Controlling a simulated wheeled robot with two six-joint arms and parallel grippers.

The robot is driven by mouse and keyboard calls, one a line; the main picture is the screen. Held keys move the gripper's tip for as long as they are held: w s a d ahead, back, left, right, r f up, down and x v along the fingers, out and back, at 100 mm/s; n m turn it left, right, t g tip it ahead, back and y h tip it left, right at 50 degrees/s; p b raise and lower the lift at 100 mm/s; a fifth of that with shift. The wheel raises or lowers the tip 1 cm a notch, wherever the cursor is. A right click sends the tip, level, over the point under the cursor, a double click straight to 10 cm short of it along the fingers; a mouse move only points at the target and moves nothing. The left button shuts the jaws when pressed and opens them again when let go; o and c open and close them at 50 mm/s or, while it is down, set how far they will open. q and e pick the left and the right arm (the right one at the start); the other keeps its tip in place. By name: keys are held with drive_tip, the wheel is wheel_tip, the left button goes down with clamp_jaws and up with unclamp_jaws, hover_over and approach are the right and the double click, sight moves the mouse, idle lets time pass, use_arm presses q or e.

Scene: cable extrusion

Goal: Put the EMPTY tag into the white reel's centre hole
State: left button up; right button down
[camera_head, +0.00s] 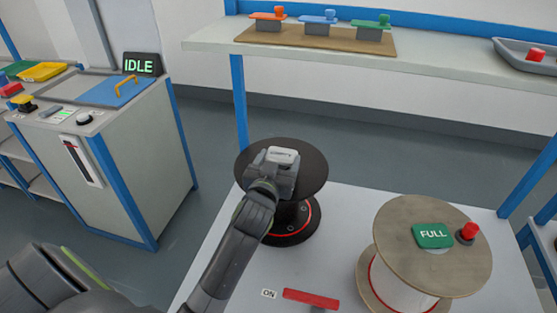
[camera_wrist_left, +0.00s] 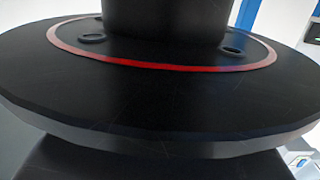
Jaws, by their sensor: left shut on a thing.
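My left gripper (camera_head: 281,162) reaches over the black reel (camera_head: 322,178). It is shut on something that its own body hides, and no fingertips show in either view. The black reel's flange fills much of the left wrist view (camera_wrist_left: 160,105), with a red ring around its dark core. The reel with a white core (camera_head: 404,286) and tan flanges stands upright at the right of the table. A green FULL tag (camera_head: 433,235) lies on its top, with a red knob beside it. No tag reading EMPTY can be made out. My right gripper is out of view.
The white table (camera_head: 349,220) is bare between the reels. A red bar (camera_head: 311,299) and an ON label (camera_head: 269,293) lie near its front. Behind is a shelf (camera_head: 440,62) with coloured pieces on a board and a grey tray. An IDLE machine stands left.

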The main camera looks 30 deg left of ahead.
use_arm(q)
drive_tip(key=shift+f+b, duration=0.55)
drive_tip(key=shift+f, duration=0.25)
drive_tip(key=o, duration=0.7)
drive_tip(key=p+v, duration=0.5)
drive_tip(key=v, duration=0.6)
idle(0.7)
